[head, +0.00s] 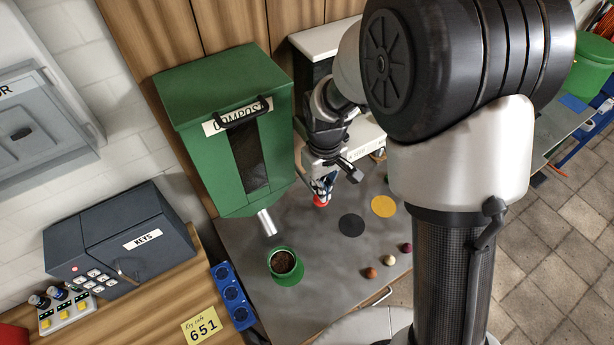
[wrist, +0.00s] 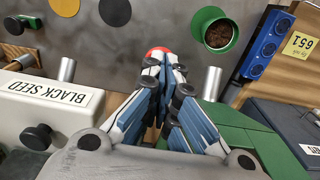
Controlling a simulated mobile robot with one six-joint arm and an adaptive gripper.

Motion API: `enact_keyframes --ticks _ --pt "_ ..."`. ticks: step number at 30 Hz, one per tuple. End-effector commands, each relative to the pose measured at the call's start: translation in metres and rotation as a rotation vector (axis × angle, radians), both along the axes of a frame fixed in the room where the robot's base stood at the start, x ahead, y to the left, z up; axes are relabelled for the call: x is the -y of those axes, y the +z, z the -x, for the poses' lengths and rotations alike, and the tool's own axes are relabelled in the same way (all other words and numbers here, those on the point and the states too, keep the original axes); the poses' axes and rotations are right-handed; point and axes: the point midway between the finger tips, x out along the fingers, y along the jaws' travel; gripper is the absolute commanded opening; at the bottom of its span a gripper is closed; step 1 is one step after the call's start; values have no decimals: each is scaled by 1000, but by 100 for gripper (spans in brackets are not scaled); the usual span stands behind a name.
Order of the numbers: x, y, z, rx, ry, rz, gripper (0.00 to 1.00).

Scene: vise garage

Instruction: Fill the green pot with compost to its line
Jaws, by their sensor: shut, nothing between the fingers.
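The green pot (head: 287,279) stands upright on the grey bench top below the metal spout (head: 267,222) of the green compost dispenser (head: 223,150). Dark compost (head: 282,262) shows inside it; I cannot make out the line or the exact level. The pot also shows at the top of the wrist view (wrist: 228,47). My gripper (head: 322,192) is shut and empty, right of the spout. A red round thing (head: 320,201) shows at its fingertips, partly hidden behind them in the wrist view (wrist: 158,52); I cannot tell whether they touch.
A white dispenser labelled BLACK SEED (wrist: 62,115) stands beside the compost dispenser. Black (head: 351,225) and yellow (head: 383,206) discs and several small balls (head: 389,260) lie on the bench. A blue socket strip (head: 232,295) and a key safe (head: 122,243) are at the left.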

Motion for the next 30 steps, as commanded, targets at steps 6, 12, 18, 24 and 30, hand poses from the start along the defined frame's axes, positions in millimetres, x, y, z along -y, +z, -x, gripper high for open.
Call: enact_keyframes --ticks 6,12,18,24,30 --pt "0 -1 0 0 0 0 0" --pt "0 -1 0 0 0 0 0" --pt "0 4 0 1 0 -1 0" --pt "0 24 0 2 0 0 0" --pt "0 44 0 0 0 0 0"
